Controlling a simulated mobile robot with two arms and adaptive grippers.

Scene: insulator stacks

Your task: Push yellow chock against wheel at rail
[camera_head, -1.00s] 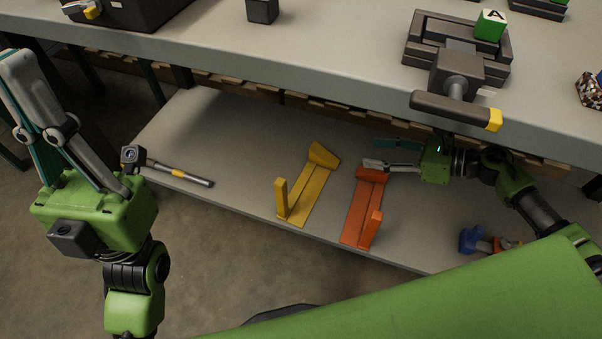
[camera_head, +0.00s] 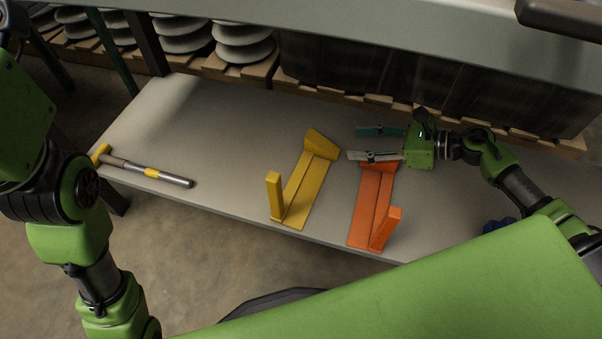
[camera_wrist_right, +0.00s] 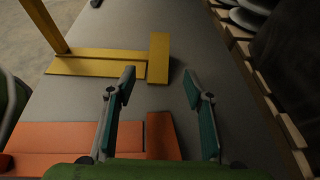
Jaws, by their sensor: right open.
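The yellow chock (camera_head: 307,188) lies on the low grey shelf (camera_head: 235,135), with an upright post at its near end and a raised block at its far end. The orange chock (camera_head: 371,205), of similar shape, lies to its right. My right gripper (camera_head: 354,143) is open and empty, its fingers pointing left toward the yellow chock's far block. In the right wrist view, that yellow block (camera_wrist_right: 159,58) shows just ahead of the fingertips, apparently apart from them. One finger passes over the orange chock's far end. My left gripper is mostly cut off at the left edge. I see no wheel or rail.
A hammer-like tool (camera_head: 150,172) with a yellow head lies at the shelf's left end. A blue object (camera_head: 497,226) is partly hidden at right. Wooden pallets and grey disc stacks (camera_head: 243,42) stand behind the shelf. A bench edge (camera_head: 400,35) overhangs it.

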